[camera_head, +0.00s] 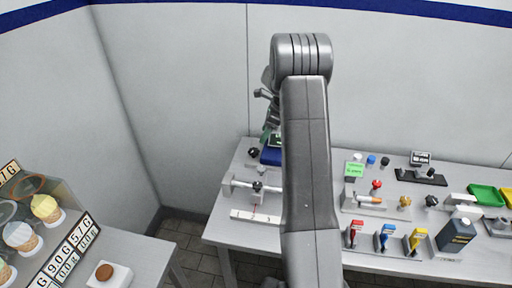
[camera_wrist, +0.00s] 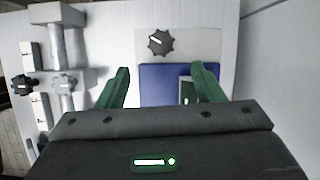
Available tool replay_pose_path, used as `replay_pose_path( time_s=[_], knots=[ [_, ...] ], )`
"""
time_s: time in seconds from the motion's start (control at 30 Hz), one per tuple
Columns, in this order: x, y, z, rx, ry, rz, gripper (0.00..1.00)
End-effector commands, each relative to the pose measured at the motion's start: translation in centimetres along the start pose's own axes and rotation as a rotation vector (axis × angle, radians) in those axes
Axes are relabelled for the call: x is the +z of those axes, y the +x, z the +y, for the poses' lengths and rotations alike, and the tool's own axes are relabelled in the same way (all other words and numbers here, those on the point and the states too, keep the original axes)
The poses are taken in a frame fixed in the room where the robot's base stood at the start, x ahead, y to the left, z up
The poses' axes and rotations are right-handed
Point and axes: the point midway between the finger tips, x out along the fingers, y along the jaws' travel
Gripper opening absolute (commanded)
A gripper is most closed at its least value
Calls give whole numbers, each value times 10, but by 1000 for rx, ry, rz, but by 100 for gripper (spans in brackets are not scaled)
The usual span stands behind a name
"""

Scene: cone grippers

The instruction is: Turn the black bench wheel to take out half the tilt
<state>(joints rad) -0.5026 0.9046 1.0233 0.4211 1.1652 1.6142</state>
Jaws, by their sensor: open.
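A black lobed wheel (camera_wrist: 160,41) with a pale pointer mark sits on a light plate in the wrist view, beyond a blue panel (camera_wrist: 152,82). In the head view this wheel (camera_head: 253,153) is at the back left of the bench, left of the blue panel (camera_head: 271,156). My gripper (camera_wrist: 161,69) is open, its two green fingers apart over the blue panel and short of the wheel, with nothing seen between them. My arm hides part of the bench.
A white rail fixture (camera_head: 240,184) with a dark knob stands at the bench's left. A white strip scale (camera_head: 252,217) lies before it. Right of my arm are red (camera_head: 355,233), blue (camera_head: 387,236) and yellow (camera_head: 417,238) handled items and a green tray (camera_head: 483,195).

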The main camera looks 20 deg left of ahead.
Motion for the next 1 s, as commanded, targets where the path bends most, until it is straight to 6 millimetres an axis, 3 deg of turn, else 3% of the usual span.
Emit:
replay_pose_path(
  time_s=[0.2,0.4,0.6,0.87,0.9,1.0],
  knots=[
    [1,48,1,5,-1,2,61],
    [1,79,1,3,-1,1,61],
    [0,93,0,1,0,1,61],
    [0,95,0,0,-1,1,61],
    [0,95,0,0,-1,1,59],
    [0,94,0,0,-1,1,40]
  ],
)
